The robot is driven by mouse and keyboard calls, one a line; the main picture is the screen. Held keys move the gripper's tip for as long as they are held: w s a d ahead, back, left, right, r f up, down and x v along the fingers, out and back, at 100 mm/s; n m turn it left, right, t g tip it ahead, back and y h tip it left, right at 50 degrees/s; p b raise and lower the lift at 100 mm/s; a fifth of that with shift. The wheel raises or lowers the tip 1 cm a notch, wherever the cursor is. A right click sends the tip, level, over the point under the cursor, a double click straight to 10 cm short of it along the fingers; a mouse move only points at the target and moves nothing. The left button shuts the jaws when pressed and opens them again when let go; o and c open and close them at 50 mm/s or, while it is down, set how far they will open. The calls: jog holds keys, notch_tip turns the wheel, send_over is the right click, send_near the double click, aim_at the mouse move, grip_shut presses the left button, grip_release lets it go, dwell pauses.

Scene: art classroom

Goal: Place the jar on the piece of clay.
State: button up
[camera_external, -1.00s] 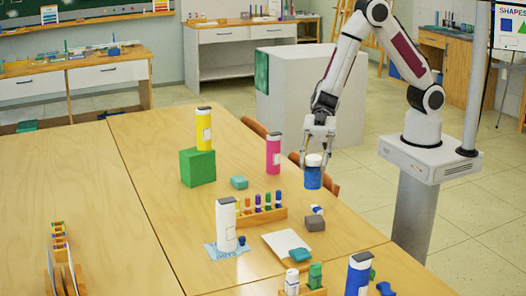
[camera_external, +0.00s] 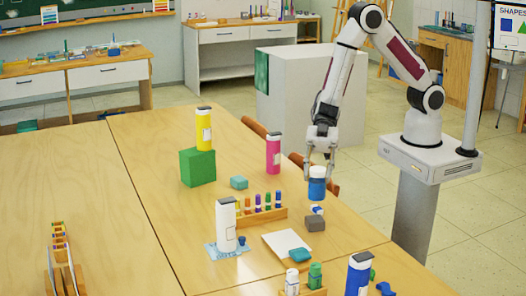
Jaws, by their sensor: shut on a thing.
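My gripper (camera_external: 319,166) is shut on a blue jar (camera_external: 316,188) with a white lid, gripping it near the top. The jar looks upright and hangs near the table's right side. Below it in the picture is a small blue-and-white thing (camera_external: 317,209), and just in front of that a grey block (camera_external: 315,225). Teal lumps lie by the white sheet (camera_external: 300,255) and near the green cube (camera_external: 239,183). I cannot tell for sure which of these is the piece of clay.
A pink bottle (camera_external: 273,153) stands left of the jar. A rack of coloured tubes (camera_external: 262,215) and a white bottle (camera_external: 226,228) stand farther left. Another bottle (camera_external: 358,275) stands at the front right.

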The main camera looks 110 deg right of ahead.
aim_at(316, 192)
jog(key=shift+f, duration=1.15)
jog(key=shift+f, duration=2.1)
jog(key=shift+f, duration=0.1)
jog(key=o, duration=1.4)
jog(key=shift+c, duration=0.2)
jog(key=v, duration=1.2)
